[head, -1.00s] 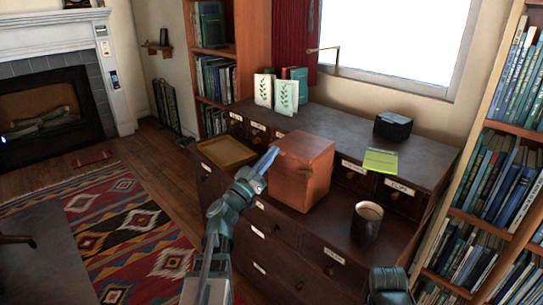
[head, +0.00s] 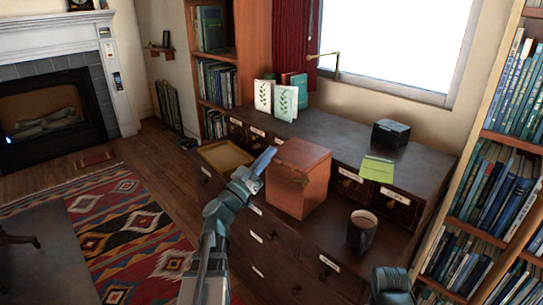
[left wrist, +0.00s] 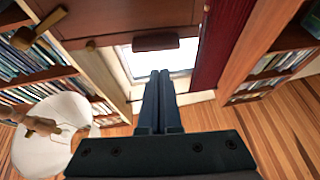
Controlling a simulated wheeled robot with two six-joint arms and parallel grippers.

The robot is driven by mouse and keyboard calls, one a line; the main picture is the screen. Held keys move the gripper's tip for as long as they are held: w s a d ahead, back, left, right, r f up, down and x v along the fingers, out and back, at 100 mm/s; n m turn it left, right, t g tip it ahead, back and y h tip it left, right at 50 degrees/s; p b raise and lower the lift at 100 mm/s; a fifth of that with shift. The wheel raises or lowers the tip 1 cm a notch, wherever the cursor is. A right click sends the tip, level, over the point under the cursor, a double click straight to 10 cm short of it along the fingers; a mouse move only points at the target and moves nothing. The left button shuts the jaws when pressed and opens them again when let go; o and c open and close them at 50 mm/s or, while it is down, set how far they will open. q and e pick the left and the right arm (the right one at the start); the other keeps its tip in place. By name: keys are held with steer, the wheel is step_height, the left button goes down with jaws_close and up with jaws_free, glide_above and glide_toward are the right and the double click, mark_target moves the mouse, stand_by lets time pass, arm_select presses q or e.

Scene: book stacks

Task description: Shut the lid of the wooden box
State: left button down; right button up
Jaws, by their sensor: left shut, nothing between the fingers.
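The wooden box (head: 297,188) stands on the dark cabinet in the head view, reddish brown with a small catch on its front. Its lid (head: 301,153) looks flat and level on top; I see no gap under it, but a very small one would be hard to tell. My left gripper (head: 267,157) is shut and empty, its blue fingers pointing up and right beside the box's upper left edge. I cannot tell whether they touch it. The left wrist view shows the closed fingers (left wrist: 159,100).
A mug (head: 362,232) stands to the right of the box, and a wooden tray (head: 225,158) lies to the left. A green booklet (head: 377,169) and a black box (head: 391,133) lie on the raised back shelf. Bookshelves flank the cabinet (head: 330,245).

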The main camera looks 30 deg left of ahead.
arm_select(q)
steer(key=f+b+v, duration=0.1)
steer(key=b+v, duration=0.5)
steer(key=v, duration=0.3)
steer(key=shift+f, duration=0.3)
steer(key=shift+w, duration=0.1)
